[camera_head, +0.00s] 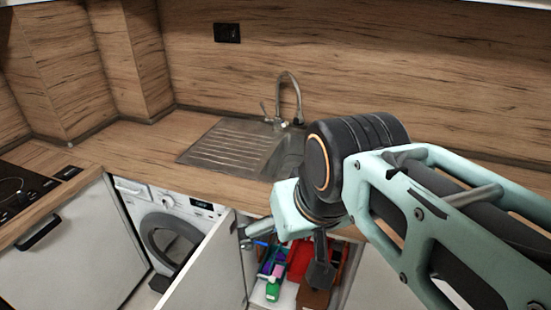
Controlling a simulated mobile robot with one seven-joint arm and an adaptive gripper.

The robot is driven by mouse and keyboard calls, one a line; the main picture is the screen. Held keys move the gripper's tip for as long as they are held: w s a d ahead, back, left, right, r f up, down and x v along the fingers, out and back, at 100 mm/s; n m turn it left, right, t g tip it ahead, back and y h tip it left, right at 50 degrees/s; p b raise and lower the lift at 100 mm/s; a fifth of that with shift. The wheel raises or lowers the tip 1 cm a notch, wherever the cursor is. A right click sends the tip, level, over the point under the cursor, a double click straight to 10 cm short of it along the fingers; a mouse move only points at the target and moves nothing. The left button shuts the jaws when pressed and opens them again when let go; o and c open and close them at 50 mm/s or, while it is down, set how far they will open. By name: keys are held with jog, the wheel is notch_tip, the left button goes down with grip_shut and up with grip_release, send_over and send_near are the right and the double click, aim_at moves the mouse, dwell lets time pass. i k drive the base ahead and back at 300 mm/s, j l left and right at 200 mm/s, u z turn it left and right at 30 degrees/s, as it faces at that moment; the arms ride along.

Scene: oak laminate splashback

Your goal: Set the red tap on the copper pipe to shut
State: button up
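My gripper (281,256) is in front of the open cupboard under the sink, below my pale green and black arm. Its two fingers are spread apart, one reaching left and a dark one pointing down, and nothing shows held between them. I cannot make out the red tap or the copper pipe. A red shape (299,260) shows inside the cupboard behind the gripper, but I cannot tell what it is. My gripper and wrist hide much of the cupboard's inside.
The open cupboard door (207,275) stands left of the gripper. A green bottle (272,290) and other items stand on the cupboard floor. A washing machine (170,235) is further left. The steel sink (232,147) and its faucet (291,92) are above on the wooden worktop (125,148).

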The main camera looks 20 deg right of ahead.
aim_at(344, 257)
jog(key=z, duration=1)
jog(key=i+j+z, duration=0.2)
jog(key=i, duration=0.5)
jog(key=k, duration=0.2)
jog(key=l+u, duration=0.1)
jog(key=l, duration=0.55)
jog(key=i+j+z, duration=0.15)
jog(key=j+z, duration=0.15)
jog(key=j, duration=0.15)
jog(key=i, duration=0.05)
